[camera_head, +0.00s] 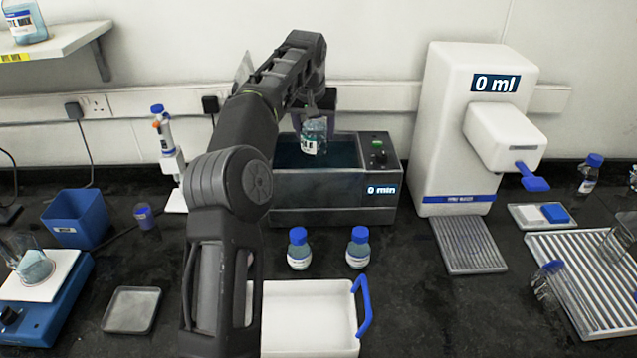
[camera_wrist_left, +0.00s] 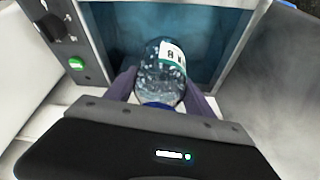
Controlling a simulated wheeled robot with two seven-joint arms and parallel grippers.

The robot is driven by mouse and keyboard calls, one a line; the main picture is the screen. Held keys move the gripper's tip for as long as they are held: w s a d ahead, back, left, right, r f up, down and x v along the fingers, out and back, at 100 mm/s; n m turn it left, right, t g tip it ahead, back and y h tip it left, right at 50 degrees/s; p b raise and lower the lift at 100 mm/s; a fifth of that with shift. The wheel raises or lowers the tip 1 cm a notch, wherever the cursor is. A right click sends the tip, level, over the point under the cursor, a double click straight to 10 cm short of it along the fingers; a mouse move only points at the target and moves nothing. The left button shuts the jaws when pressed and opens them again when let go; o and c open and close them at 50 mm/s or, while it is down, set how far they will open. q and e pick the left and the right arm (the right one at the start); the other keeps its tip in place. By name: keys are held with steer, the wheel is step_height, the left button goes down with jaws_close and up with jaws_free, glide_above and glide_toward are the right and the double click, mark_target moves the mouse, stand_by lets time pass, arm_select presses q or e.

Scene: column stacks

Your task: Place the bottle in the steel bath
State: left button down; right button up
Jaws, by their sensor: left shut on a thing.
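The steel bath (camera_head: 330,188) stands at the back centre, a grey box with an open top, dark water and a "0 min" display. My left gripper (camera_head: 316,112) is above the bath's opening, shut on a clear bottle (camera_head: 314,137) with a white and green label. In the left wrist view the bottle (camera_wrist_left: 160,75) sits between the fingers of the left gripper (camera_wrist_left: 162,92), with the bath's water (camera_wrist_left: 205,45) behind it. The bottle's blue cap is mostly hidden by the gripper. My right gripper is not in view.
Two blue-capped bottles (camera_head: 299,249) (camera_head: 358,247) stand in front of the bath, behind a white tray (camera_head: 310,318) with a blue handle. A white dispenser (camera_head: 460,130) reading "0 ml" stands right of the bath. A pipette stand (camera_head: 172,170) is to its left.

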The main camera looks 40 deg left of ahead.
mark_target(316, 151)
arm_select(q)
steer(key=shift+w+d+f, duration=0.15)
steer(key=shift+w+f, duration=0.05)
step_height(316, 151, down, 5)
steer(key=shift+s+f, duration=0.1)
steer(key=shift+f, duration=0.35)
step_height(316, 151, down, 4)
steer(key=shift+r, duration=0.15)
